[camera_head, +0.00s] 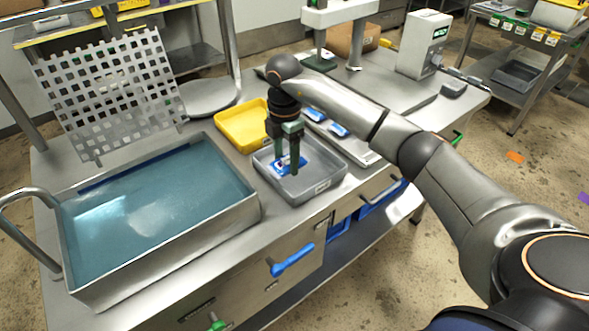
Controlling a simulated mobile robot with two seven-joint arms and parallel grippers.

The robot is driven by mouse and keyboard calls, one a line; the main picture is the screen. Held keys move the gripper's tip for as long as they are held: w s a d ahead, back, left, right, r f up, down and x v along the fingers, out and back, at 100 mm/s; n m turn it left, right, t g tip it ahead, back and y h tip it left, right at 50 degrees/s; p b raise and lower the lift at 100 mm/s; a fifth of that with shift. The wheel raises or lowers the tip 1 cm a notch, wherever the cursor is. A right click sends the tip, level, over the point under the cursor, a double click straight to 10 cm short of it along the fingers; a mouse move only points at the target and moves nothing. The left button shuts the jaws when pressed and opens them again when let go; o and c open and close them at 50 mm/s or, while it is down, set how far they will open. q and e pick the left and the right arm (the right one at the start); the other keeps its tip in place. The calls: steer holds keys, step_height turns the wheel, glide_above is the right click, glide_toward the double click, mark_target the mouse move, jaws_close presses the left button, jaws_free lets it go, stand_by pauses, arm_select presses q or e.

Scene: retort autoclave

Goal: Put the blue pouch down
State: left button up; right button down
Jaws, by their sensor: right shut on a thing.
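The blue pouch (286,168) has white and red markings and is inside the grey tray (322,184), near its left side. My right gripper (288,164) points down into this tray and is shut on the pouch, with its fingers covering part of it. I cannot tell whether the pouch touches the tray floor. My left gripper is not in view.
A yellow tray (232,124) stands just behind the grey one. More blue pouches (338,130) lie on a metal tray to the right. A water-filled basin (150,200) fills the left of the bench, with a perforated rack (110,95) behind it.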

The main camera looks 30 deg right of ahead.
mark_target(294, 182)
steer(key=shift+d+f, duration=0.75)
steer(key=shift+f, duration=0.15)
steer(key=f, duration=0.3)
steer(key=shift+s+d+f+p, duration=0.1)
steer(key=shift+s+d+p, duration=0.05)
steer(key=shift+d+p, duration=0.2)
steer(key=shift+f, duration=0.3)
steer(key=shift+f, duration=0.15)
steer(key=shift+c, duration=0.7)
jaws_free()
step_height(294, 182, up, 12)
steer(key=shift+r+b, duration=0.2)
steer(key=shift+b, duration=0.25)
